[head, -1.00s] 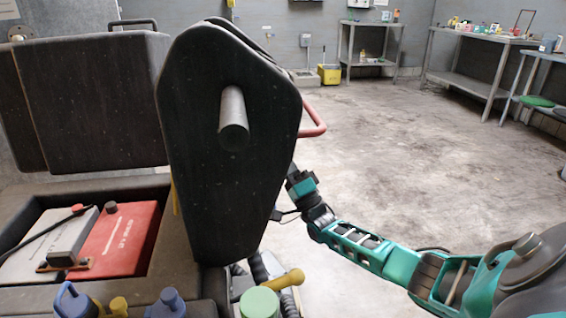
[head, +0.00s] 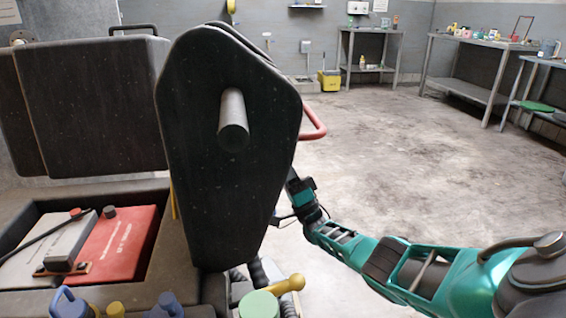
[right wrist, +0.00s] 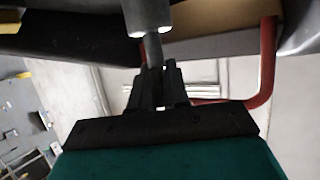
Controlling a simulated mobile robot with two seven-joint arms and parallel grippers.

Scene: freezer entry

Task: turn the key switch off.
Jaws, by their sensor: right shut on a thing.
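My right arm reaches in from the right in the head view, and its gripper is hidden behind the tall black panel (head: 190,180). In the right wrist view my right gripper (right wrist: 159,72) is shut on the lower end of a narrow dark grey stem (right wrist: 153,48). This stem comes out of a thicker light grey cylinder (right wrist: 147,14) above the fingers. It may be the key of the key switch, but the picture is too small to be sure. No key switch can be made out in the head view. My left gripper is not in view.
A red bar (head: 315,122) sticks out beside the black panel; a red bar (right wrist: 268,62) also shows right of the fingers. Blue and yellow levers and a green knob (head: 259,304) stand at the bottom. The floor at right is clear, with metal tables (head: 470,90) beyond.

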